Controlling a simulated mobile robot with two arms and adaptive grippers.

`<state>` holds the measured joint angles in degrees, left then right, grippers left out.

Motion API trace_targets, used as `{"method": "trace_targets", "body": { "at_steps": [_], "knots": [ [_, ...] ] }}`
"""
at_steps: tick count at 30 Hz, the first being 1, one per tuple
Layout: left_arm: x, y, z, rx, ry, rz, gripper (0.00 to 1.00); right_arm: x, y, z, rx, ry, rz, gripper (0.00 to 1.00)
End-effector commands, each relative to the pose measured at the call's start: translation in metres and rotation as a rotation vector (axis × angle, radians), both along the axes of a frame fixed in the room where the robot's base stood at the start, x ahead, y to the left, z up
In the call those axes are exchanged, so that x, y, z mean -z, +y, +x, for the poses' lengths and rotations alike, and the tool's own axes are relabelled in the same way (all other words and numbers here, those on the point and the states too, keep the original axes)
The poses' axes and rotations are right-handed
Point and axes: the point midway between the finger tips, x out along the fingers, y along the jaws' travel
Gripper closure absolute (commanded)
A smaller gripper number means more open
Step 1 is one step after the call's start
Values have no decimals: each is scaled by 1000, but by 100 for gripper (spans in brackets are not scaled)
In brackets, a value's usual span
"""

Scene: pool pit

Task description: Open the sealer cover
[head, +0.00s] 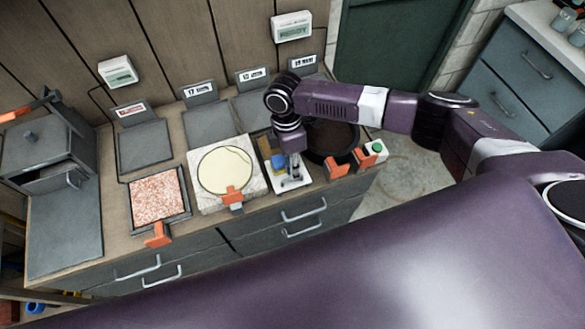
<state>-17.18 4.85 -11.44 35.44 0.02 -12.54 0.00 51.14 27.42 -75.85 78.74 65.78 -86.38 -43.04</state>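I cannot tell for sure which thing is the sealer. A dark round pan-like unit (331,139) stands at the right end of the bench, with orange handles (338,171) at its front and a small white box with a green button (376,149) beside it. My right gripper (293,181) points down just left of this unit, over a small blue, yellow and white item (278,165). The arm hides part of the round unit. The fingers are too small to tell whether they are open or shut. My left gripper is not in view.
A pale square with a round cream sheet (226,171) and a tray of pink grains (158,196) lie left of my gripper. Several grey plates with display signs line the back. A grey box (44,148) stands far left. Drawers with handles (303,209) front the bench.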

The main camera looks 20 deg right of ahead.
Motion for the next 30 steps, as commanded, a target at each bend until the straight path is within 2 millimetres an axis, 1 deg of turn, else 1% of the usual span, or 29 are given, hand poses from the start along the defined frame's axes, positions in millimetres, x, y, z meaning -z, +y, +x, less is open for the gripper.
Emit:
{"method": "trace_targets", "body": {
  "at_steps": [2, 5, 12, 15, 18, 23, 30],
  "knots": [
    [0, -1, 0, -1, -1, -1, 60, -6, 0, 2, 1, -2, 0, 86],
    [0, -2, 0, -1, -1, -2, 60, -22, 0, 6, -1, -4, 1, 86],
    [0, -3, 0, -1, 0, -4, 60, -74, 1, 16, 1, -6, 2, 86],
    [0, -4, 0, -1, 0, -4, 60, -92, 1, 19, 0, -4, 1, 86],
    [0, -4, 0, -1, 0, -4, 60, -106, 1, 21, 0, -5, 2, 86],
    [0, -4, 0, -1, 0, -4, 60, -116, 1, 23, 0, -2, 1, 86],
    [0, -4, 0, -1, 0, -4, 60, -118, 1, 23, 1, -2, 1, 86]
  ]
}}
